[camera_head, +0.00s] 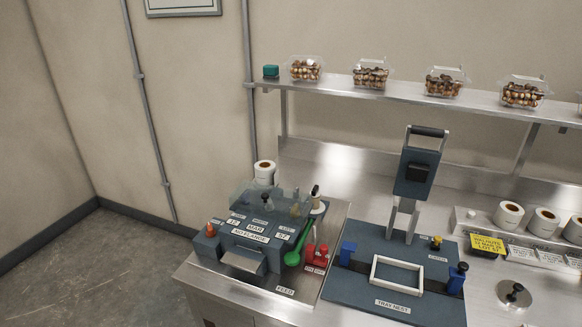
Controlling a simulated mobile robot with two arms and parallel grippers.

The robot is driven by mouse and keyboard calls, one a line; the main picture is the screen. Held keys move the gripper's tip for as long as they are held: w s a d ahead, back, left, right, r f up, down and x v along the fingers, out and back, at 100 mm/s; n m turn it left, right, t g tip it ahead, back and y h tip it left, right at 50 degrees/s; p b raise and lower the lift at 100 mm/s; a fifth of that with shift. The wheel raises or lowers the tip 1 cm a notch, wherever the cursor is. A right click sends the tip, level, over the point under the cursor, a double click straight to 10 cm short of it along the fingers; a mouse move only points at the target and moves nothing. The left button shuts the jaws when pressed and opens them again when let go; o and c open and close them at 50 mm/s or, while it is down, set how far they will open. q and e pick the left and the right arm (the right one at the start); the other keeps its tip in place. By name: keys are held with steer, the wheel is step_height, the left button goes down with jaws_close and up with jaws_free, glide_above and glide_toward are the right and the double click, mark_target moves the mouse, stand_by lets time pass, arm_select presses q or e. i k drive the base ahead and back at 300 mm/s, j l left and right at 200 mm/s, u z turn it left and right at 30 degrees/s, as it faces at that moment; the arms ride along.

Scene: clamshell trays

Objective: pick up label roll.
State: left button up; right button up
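White label rolls show in the head view. One label roll (264,172) stands at the back of the blue-grey machine on the left. Neither of my grippers shows in this view.
A press (418,170) with a raised head stands over a tray nest (397,272). A shelf (420,97) above holds several clear clamshells. A round knobbed steel object (514,293) lies at front right.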

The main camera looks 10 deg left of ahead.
mark_target(264, 170)
steer(key=i+j+z, duration=0.15)
steer(key=j, duration=0.45)
steer(key=i+j+z, duration=0.1)
steer(key=j, duration=0.5)
steer(key=i+j+z, duration=0.15)
steer(key=j, duration=0.5)
steer(key=j+z, duration=0.15)
steer(key=j, duration=0.45)
